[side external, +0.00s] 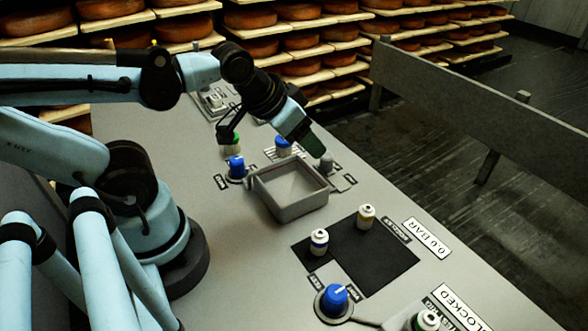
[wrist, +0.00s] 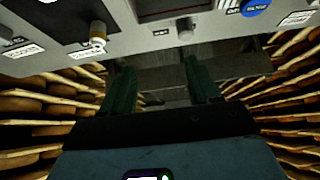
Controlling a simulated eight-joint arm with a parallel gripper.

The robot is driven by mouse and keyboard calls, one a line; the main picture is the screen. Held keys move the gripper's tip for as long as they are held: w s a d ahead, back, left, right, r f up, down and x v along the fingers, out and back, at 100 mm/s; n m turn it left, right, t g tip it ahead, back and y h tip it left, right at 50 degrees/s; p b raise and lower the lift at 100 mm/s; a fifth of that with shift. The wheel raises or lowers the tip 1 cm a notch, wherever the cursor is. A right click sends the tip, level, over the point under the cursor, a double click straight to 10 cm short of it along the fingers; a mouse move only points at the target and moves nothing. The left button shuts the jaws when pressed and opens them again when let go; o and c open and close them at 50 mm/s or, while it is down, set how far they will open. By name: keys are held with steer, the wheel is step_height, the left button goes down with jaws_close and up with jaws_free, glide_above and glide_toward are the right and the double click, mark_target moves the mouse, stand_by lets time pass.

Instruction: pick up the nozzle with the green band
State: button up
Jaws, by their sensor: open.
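A pale nozzle with a green band (side external: 427,320) stands on a dark green plate at the lower right edge of the side external view, partly cut off. Another pale nozzle with a dark band (side external: 319,241) and one with a yellowish band (side external: 366,215) stand by the black mat. A nozzle with a yellowish band also shows in the wrist view (wrist: 98,38). My gripper (side external: 312,148) is at the far end of the bench, beyond the grey tray and well away from the green-banded nozzle. Its fingers are apart and empty in the wrist view (wrist: 160,85).
The grey tray (side external: 292,208) lies between my gripper and the nozzles. Blue knobs (side external: 335,298) and a grey knob (side external: 327,163) stick up from the bench. The black mat (side external: 375,258) has bare room. A grey rail (side external: 470,100) and cheese shelves stand beyond.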

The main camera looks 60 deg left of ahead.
steer(key=shift+d, duration=0.1)
step_height(320, 180, up, 2)
steer(key=r+n+g, duration=0.1)
steer(key=n+g, duration=0.6)
glide_above(431, 317)
steer(key=shift+f, duration=5.8)
steer(key=c, duration=1.1)
steer(key=shift+r, duration=0.1)
